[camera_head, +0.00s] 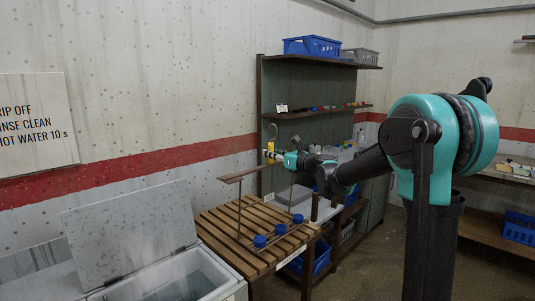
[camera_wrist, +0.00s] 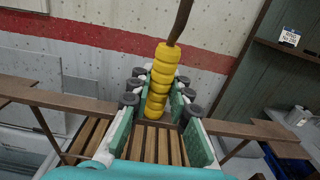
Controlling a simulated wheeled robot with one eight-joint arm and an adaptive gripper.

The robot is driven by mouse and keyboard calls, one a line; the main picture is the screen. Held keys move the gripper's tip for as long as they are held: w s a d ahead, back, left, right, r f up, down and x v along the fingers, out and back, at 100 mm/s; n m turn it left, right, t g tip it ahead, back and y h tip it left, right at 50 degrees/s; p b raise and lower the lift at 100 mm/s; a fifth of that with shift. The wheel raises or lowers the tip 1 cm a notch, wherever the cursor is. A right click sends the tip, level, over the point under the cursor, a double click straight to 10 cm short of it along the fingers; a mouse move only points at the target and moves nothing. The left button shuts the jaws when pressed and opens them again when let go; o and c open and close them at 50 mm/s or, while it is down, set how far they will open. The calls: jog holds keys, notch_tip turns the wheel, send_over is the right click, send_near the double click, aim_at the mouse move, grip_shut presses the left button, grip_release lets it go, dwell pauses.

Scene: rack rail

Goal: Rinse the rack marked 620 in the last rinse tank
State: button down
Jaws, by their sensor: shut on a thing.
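A brown rack (camera_head: 240,173) has a crossbar, thin uprights, a ribbed yellow grip (camera_wrist: 160,80) and a dark hook (camera_wrist: 181,22) on top. Several blue pieces (camera_head: 260,241) sit low on its frame. My gripper (camera_head: 272,157) is shut around the yellow grip, and the crossbar (camera_wrist: 60,103) spreads to both sides of it in the wrist view. The rack stands upright at the slatted bench; I cannot tell whether it touches the slats. No number is readable on it. A pale tank (camera_head: 196,262) with its lid (camera_head: 130,228) raised is at the lower left.
The slatted wooden bench (camera_head: 220,238) adjoins the tank on its right. A wall sign (camera_head: 36,124), partly cut off, mentions hot water 10 s. A green-backed shelf (camera_head: 310,90) behind carries a blue crate (camera_head: 312,46) and small coloured items. Another blue crate (camera_head: 519,228) is at far right.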

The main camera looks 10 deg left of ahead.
jog(key=shift+v, duration=2.8)
jog(key=c, duration=2.1)
grip_release()
grip_shut()
